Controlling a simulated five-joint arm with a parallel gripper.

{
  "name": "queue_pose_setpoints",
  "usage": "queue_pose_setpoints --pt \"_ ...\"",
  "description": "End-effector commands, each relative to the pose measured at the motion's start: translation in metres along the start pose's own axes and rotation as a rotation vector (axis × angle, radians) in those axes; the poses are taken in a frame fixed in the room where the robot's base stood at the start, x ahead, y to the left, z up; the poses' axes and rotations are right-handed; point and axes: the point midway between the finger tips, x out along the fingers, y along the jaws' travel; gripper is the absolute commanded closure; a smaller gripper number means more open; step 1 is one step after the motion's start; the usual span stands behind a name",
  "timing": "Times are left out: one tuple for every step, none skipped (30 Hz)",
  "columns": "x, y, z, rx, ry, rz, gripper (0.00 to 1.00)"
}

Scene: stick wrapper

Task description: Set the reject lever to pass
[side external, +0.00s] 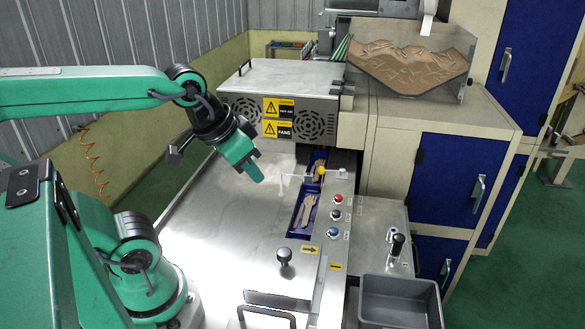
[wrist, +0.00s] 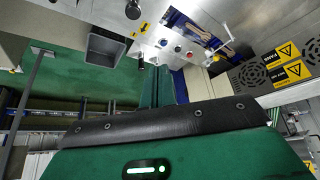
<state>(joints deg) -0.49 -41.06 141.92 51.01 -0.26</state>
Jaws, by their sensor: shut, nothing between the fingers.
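A lever with a black grip (side external: 396,247) stands about upright on the steel panel at the right, just behind the grey bin. It also shows in the wrist view (wrist: 140,62), above and left of my fingertips. No readable label marks it as the reject lever, and I cannot tell its setting. My green gripper (side external: 258,178) is shut and empty. It hangs over the steel table, left of the wrapping channel and well apart from the lever. In the wrist view my fingers (wrist: 158,85) point up the picture.
A black knob on a post (side external: 284,257) rises from the table front. Red (side external: 338,199) and blue (side external: 334,232) buttons and a yellow knob (side external: 320,171) line the channel. A grey bin (side external: 400,300) stands front right. The fan housing (side external: 285,100) stands behind. The table's left is clear.

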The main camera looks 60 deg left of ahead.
Motion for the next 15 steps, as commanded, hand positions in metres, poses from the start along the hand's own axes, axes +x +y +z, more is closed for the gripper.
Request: queue_pose_setpoints --pt "-0.0008 0.0011 0.0042 0.006 0.002 0.002 1.0" --pt "-0.0011 0.0014 0.006 0.009 0.002 0.003 1.0" --pt "-0.0012 0.0018 0.0078 0.011 0.002 0.004 1.0" --pt "-0.0011 0.0019 0.0088 0.012 0.001 0.004 1.0" --pt "-0.0011 0.002 0.0094 0.013 0.0 0.004 1.0" --pt "-0.001 0.0021 0.0099 0.014 0.0 0.005 1.0" --pt "-0.001 0.0021 0.01 0.014 0.0 0.005 0.98" --pt "-0.001 0.0021 0.0099 0.014 0.0 0.004 0.92" --pt "-0.001 0.002 0.0096 0.014 0.0 0.004 0.84" --pt "-0.001 0.0019 0.0091 0.015 -0.001 0.004 0.78" --pt "-0.001 0.0017 0.0084 0.016 -0.001 0.004 0.72" --pt "-0.0011 0.0014 0.007 0.02 -0.002 0.003 0.65" --pt "-0.0011 0.0011 0.0055 0.023 -0.003 0.002 0.59" --pt "-0.0011 0.0007 0.0037 0.027 -0.005 0.002 0.55" --pt "-0.0007 0.0 0.0009 0.034 -0.008 0.0 0.55"
